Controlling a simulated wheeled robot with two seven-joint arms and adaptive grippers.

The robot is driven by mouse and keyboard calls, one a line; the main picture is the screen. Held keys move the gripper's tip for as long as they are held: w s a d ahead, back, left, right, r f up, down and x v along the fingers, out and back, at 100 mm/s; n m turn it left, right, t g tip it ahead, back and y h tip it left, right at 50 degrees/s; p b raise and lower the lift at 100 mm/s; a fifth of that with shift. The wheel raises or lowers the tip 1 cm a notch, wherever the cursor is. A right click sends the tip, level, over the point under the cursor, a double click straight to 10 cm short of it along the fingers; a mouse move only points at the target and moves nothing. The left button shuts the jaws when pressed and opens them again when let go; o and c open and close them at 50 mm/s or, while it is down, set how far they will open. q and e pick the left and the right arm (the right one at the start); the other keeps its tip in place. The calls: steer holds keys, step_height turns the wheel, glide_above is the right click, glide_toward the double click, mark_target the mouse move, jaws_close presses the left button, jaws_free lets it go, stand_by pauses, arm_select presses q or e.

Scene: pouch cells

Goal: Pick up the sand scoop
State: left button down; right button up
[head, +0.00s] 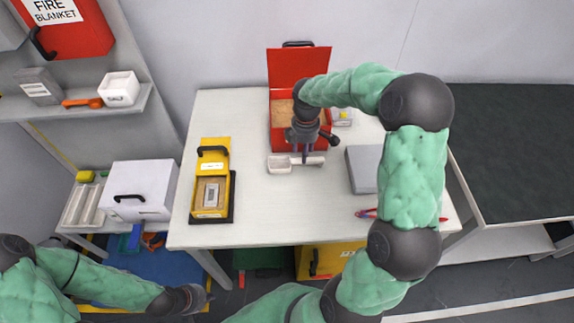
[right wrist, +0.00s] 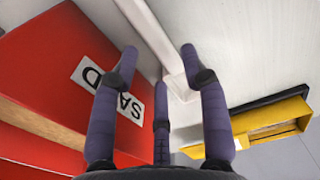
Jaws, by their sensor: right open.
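The white sand scoop (head: 279,165) lies on the table in front of the red sand box (head: 284,137). Its bowl points left and its handle runs right beneath my right gripper (head: 305,160). In the right wrist view, the open fingers of my right gripper (right wrist: 158,65) are spread on either side of the white handle (right wrist: 148,32); contact cannot be told. The bowl is partly hidden there by a finger. The red sand box (right wrist: 50,65) shows its SAND label. My left gripper (head: 190,298) is low at the left, away from the table; its fingers are unclear.
A yellow case (head: 212,148) with a pouch cell (head: 211,195) stands open on the left of the table (head: 255,215). A grey box (head: 361,168) and a red-and-blue tool (head: 368,213) are at the right. The table's front middle is clear.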

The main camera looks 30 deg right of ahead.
mark_target(296, 163)
steer(key=shift+w+d+f+b, duration=0.1)
steer(key=shift+f+b, duration=0.6)
steer(key=shift+f, duration=0.65)
steer(key=shift+w+f+b, duration=0.1)
steer(key=shift+f+b, duration=0.55)
steer(key=shift+f, duration=0.7)
jaws_close()
